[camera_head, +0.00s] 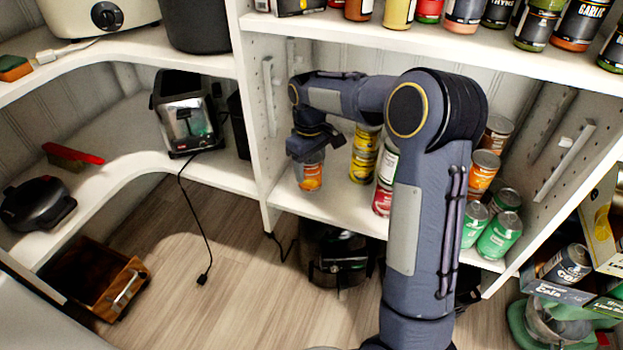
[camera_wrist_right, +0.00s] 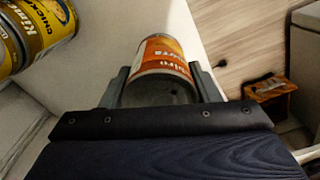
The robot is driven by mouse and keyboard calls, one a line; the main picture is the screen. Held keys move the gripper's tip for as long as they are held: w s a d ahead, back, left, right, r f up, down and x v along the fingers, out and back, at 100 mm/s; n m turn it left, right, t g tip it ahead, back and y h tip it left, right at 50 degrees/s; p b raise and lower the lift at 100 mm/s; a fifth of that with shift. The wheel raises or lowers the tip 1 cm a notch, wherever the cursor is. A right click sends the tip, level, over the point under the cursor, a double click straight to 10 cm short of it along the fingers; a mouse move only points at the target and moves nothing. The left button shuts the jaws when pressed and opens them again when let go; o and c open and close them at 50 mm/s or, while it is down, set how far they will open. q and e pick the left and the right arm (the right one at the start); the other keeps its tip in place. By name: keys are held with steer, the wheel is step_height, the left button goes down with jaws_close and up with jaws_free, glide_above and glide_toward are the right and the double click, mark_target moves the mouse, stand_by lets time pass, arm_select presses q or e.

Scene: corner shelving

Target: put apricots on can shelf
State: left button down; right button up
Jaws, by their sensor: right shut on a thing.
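An orange-labelled can (camera_head: 310,172), likely the apricots, is at the left front of the can shelf (camera_head: 335,205). My right gripper (camera_head: 308,152) is shut on it from above and behind. In the right wrist view the same can (camera_wrist_right: 162,62) sits between the two fingers of the right gripper (camera_wrist_right: 165,85). Whether its base touches the shelf is hard to tell. Yellow cans (camera_head: 363,160) stand to its right, and they also show in the right wrist view (camera_wrist_right: 40,30). My left gripper is not in view.
A red-based can (camera_head: 383,190) stands near my arm. Orange (camera_head: 483,170) and green cans (camera_head: 500,235) are at the shelf's right. Spice jars (camera_head: 465,14) line the shelf above. A toaster (camera_head: 188,118) is on the left shelf. An upright panel (camera_head: 250,110) borders the can shelf's left.

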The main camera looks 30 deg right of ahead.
mark_target(311, 175)
steer(key=shift+w+d+f, duration=0.15)
steer(key=shift+d+f, duration=0.05)
steer(key=shift+f, duration=0.15)
step_height(311, 175, down, 3)
steer(key=shift+w+d+f+b, duration=0.1)
steer(key=shift+f+b, duration=0.05)
steer(key=shift+b, duration=0.85)
steer(key=o, duration=1.2)
steer(key=shift+f, duration=0.1)
step_height(311, 175, up, 8)
steer(key=p, duration=0.4)
steer(key=shift+f, duration=0.1)
